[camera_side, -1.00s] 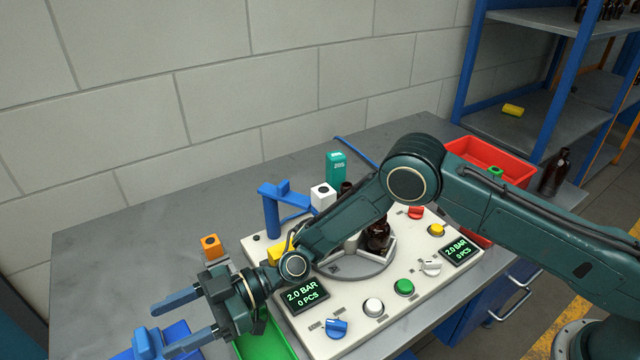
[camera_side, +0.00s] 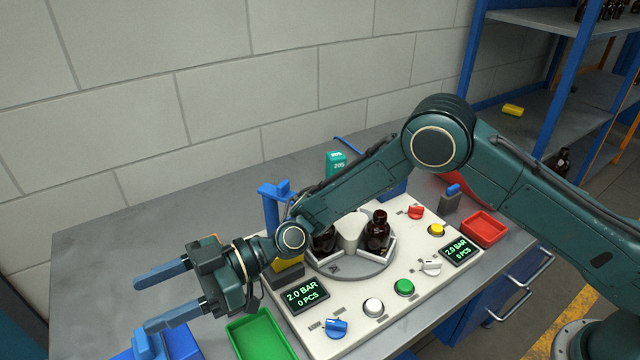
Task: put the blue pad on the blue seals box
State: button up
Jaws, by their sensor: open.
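My gripper (camera_side: 143,304) is open and empty at the lower left, its two fingers pointing left. Just below it, a blue box (camera_side: 182,342) is cut off by the bottom edge, with a raised blue piece (camera_side: 143,343) at its left. No lettering on it is readable. A small blue piece (camera_side: 454,189) sits on a grey block at the right, far from my gripper. Another blue surface (camera_side: 396,189) shows partly under my arm. I cannot tell which of these are the blue pad and the blue seals box.
The white panel (camera_side: 375,325) has knobs, buttons and a round holder with brown bottles (camera_side: 378,236). A blue upright fixture (camera_side: 271,212) stands behind my wrist. A green tray (camera_side: 262,335) is right of my gripper; a small red tray (camera_side: 484,227) is at right. The left tabletop (camera_side: 110,240) is clear.

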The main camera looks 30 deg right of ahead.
jog(key=s+d+r+m+t+h, duration=0.1)
jog(key=d+r+m+t+h, duration=0.15)
jog(key=d+r, duration=0.4)
jog(key=d+r+m+t+h, duration=0.1)
jog(key=d+r+h, duration=0.3)
jog(key=d, duration=0.6)
jog(key=s+d+r+m+t+h, duration=0.1)
jog(key=d+r+m+t+h, duration=0.15)
jog(key=d+r, duration=0.4)
jog(key=s+d+f+m+h, duration=0.1)
jog(key=s+d+m+h, duration=0.3)
jog(key=s+d, duration=0.7)
jog(key=s+d+f+m+h, duration=0.2)
jog(key=s+d+m+h, duration=0.3)
jog(key=d, duration=1.1)
jog(key=s+m, duration=0.3)
jog(key=s, duration=0.3)
